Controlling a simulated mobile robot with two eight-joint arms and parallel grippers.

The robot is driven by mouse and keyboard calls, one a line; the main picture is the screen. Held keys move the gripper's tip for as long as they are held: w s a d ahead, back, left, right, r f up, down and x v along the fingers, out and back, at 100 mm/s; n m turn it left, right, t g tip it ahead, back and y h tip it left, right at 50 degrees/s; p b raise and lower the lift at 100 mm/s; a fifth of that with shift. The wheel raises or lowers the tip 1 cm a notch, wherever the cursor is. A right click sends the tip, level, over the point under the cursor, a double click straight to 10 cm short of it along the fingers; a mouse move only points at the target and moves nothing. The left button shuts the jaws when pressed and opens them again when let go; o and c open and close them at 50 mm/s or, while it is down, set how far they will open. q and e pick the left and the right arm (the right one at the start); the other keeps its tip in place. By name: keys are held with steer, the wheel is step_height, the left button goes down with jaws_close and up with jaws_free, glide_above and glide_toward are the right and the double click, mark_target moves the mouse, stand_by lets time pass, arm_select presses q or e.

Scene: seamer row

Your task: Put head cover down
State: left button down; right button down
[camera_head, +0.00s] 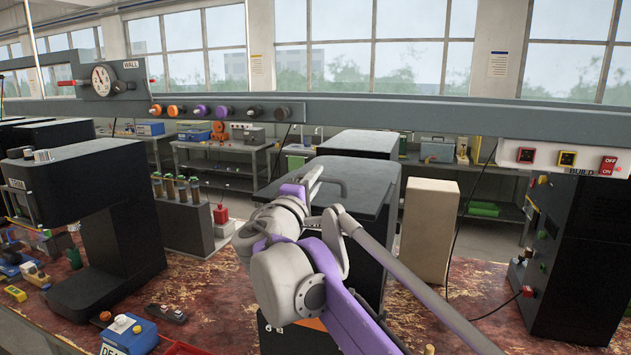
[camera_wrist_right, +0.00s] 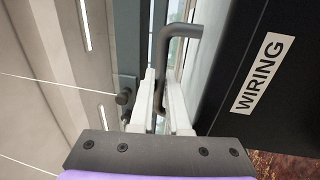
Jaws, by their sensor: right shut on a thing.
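The head cover appears to be the dark grey slab (camera_head: 365,200) in the middle of the head view, on or just above a black machine body. A bent grey handle (camera_head: 335,183) shows at its left part; a bent grey bar also shows in the wrist view (camera_wrist_right: 178,32). My right gripper (camera_head: 312,180) is shut on this handle; its pale fingers (camera_wrist_right: 163,105) lie on both sides of the bar. My right arm hides much of the slab's front, and I cannot tell whether it is seated. My left gripper is not in view.
A black machine (camera_head: 120,200) stands left, a rack of tubes (camera_head: 185,215) beside it. A beige box (camera_head: 428,230) stands right of the slab, and a black cabinet (camera_head: 575,260) farther right. A grey beam (camera_head: 400,112) crosses behind.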

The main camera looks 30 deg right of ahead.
steer(key=shift+s, duration=0.1)
steer(key=shift+f, duration=0.15)
steer(key=c, duration=0.9)
jaws_free()
steer(key=shift+a, duration=0.1)
steer(key=b+v, duration=0.1)
steer(key=v, duration=1)
steer(key=shift+s+a, duration=0.2)
steer(key=shift+a, duration=0.2)
